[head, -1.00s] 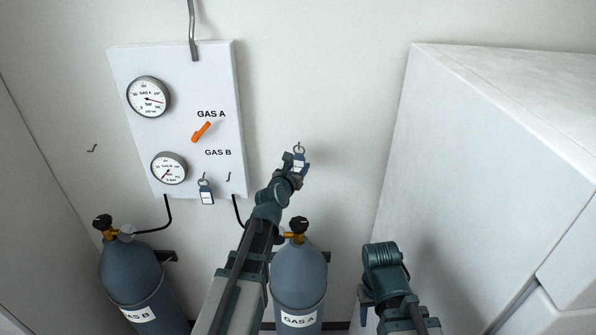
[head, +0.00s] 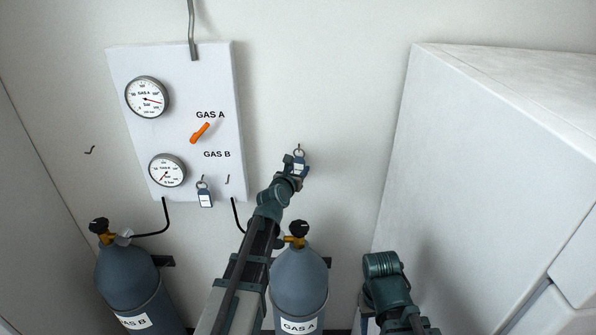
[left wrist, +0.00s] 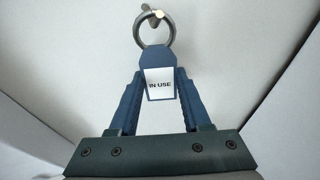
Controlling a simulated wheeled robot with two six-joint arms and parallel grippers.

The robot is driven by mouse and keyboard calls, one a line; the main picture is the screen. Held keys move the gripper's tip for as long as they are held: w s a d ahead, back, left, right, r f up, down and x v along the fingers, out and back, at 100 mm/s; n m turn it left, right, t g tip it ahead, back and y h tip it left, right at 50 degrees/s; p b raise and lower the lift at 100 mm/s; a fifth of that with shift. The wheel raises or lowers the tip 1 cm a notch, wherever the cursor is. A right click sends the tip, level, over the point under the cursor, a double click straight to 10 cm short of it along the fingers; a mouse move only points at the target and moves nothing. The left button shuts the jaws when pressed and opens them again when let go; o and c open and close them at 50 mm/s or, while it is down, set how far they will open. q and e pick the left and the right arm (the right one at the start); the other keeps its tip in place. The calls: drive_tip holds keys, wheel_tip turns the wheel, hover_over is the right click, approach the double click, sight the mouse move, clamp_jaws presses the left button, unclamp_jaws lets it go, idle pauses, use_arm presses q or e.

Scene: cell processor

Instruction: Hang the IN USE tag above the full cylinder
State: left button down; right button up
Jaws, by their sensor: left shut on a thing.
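The blue IN USE tag (left wrist: 159,82) with its white label is between the blue fingers of my left gripper (left wrist: 155,88), which is shut on it. In the head view the tag (head: 300,167) and left gripper (head: 294,166) are by the wall, above the GAS A cylinder (head: 299,282). The tag's metal ring (left wrist: 155,31) overlaps a wall hook (left wrist: 151,14); I cannot tell if it is over the hook. The GAS A gauge (head: 147,97) needle points right; the GAS B gauge (head: 167,170) needle points lower left. My right gripper is mostly hidden below its arm (head: 366,320).
A second blue tag (head: 205,197) hangs at the bottom of the white panel (head: 180,60), beside a bare hook (head: 228,179). Another bare hook (head: 90,150) is above the GAS B cylinder (head: 127,285). A large white cabinet (head: 480,170) stands at the right.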

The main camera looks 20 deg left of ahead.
use_arm(q)
drive_tip(key=shift+f+b, duration=0.2)
drive_tip(key=shift+b, duration=0.1)
drive_tip(key=shift+s, duration=0.1)
idle(0.3)
unclamp_jaws()
idle(0.5)
drive_tip(key=shift+s+a+r, duration=0.1)
drive_tip(key=shift+s+r, duration=0.05)
drive_tip(key=shift+s, duration=0.45)
drive_tip(key=p+v, duration=0.1)
drive_tip(key=v, duration=0.4)
drive_tip(key=shift+s+p, duration=0.3)
drive_tip(key=shift+s, duration=0.05)
idle(0.4)
